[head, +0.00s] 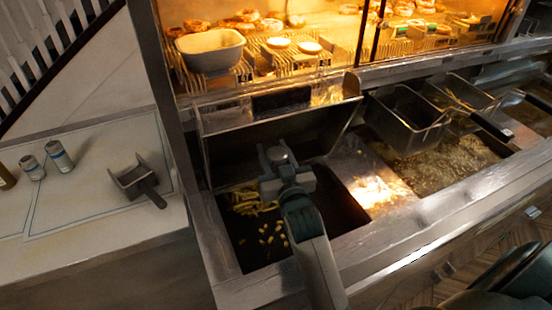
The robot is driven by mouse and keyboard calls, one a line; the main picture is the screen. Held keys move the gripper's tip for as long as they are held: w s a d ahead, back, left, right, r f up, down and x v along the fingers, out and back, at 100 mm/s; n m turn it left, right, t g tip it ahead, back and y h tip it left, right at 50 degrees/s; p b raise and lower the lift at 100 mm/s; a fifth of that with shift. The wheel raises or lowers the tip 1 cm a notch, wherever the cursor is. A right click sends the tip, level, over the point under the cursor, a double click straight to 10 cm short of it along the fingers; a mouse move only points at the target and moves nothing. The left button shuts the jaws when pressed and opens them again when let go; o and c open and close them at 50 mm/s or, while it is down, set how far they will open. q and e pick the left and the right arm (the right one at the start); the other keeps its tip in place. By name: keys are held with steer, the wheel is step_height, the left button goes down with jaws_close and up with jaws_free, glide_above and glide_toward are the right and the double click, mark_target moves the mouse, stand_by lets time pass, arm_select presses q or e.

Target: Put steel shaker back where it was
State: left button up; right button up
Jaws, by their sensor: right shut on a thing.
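My right gripper (286,178) reaches in from the bottom over the fry bin (345,213). It is shut on the steel shaker (278,154), whose round grey top shows between the fingers. The rest of the shaker is hidden by the gripper. Two similar small shakers, one (31,167) and another beside it (59,156), stand on the pale counter at the left. My left gripper is not in view.
A steel scoop (135,178) lies on the counter (95,220), with clear room around it. Yellow fries (250,203) lie in the bin. Fryer baskets (405,118) hang over bubbling oil (455,158) at the right. A lit cabinet behind holds a white tub (211,50).

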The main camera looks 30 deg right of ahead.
arm_select(q)
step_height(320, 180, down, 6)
steer(key=b, duration=0.4)
steer(key=shift+b, duration=0.4)
arm_select(e)
steer(key=s+a+f+n+y, duration=0.2)
steer(key=s+a+y, duration=0.1)
steer(key=s+a, duration=0.4)
steer(key=shift+s+a+f, duration=0.2)
steer(key=shift+a+f, duration=0.1)
steer(key=shift+a, duration=0.3)
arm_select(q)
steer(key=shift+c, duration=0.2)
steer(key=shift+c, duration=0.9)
